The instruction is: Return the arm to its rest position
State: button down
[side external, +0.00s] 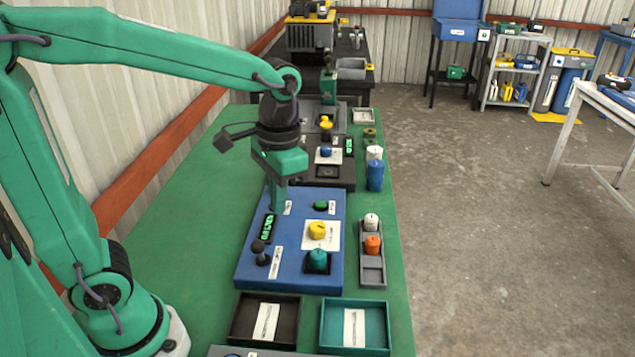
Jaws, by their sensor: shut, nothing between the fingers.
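My green arm reaches in from the left over the green bench. My gripper (274,205) points down above the upper left part of the blue panel (255,270), near its green-lit display (267,228). Its fingers look shut, with nothing seen between them. I cannot tell whether the fingertips touch the panel. The panel bears a yellow knob (317,230), a teal knob (317,260), a green button (320,206) and a small black lever (260,252).
A grey rack (372,276) with a white and an orange piece stands right of the panel. A black tray (247,315) and a teal tray (375,312) lie in front. Behind is a dark panel (340,175) with knobs. The left side of the green bench (185,220) is clear.

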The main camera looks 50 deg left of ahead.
jog(key=s+a+r+n+t, duration=0.1)
jog(key=s+a+r+t, duration=0.2)
jog(key=s+t, duration=0.3)
jog(key=shift+s+a, duration=0.55)
jog(key=shift+a, duration=0.15)
dwell(0.8)
